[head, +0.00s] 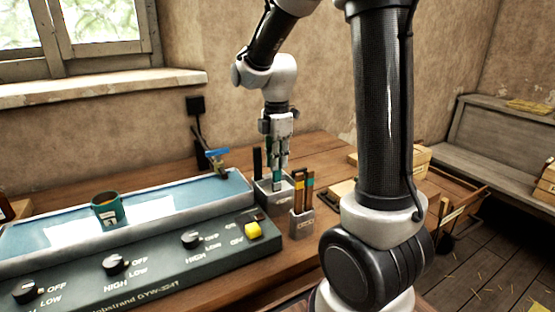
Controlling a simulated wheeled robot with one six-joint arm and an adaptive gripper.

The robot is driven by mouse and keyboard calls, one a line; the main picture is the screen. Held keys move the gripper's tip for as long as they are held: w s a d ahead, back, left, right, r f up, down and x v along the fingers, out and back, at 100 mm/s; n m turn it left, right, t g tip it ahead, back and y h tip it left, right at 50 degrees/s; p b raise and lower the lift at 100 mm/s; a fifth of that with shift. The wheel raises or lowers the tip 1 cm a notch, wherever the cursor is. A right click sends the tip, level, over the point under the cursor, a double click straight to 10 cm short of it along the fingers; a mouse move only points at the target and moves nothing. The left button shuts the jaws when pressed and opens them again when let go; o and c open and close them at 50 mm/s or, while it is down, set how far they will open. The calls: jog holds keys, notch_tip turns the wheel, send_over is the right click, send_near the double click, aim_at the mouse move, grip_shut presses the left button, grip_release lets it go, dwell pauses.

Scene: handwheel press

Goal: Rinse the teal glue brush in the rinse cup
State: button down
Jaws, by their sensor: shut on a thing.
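My gripper (281,160) points straight down over the right end of the bench. It is shut on a slim teal stick, seemingly the teal glue brush (277,175), held upright. Its lower end is at a grey holder (268,200); I cannot tell whether it is inside or just above. A black stick also stands in this holder. A teal cup (108,213) with amber contents stands on the blue panel at the left; no label marks it clearly as the rinse cup. The brush's bristles are hidden.
A control box (150,262) with black knobs and a yellow button (253,230) fills the front left. A blue-handled tap or valve (217,157) stands behind. Wooden boxes lie right.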

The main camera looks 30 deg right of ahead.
jog(key=shift+r, duration=3.5)
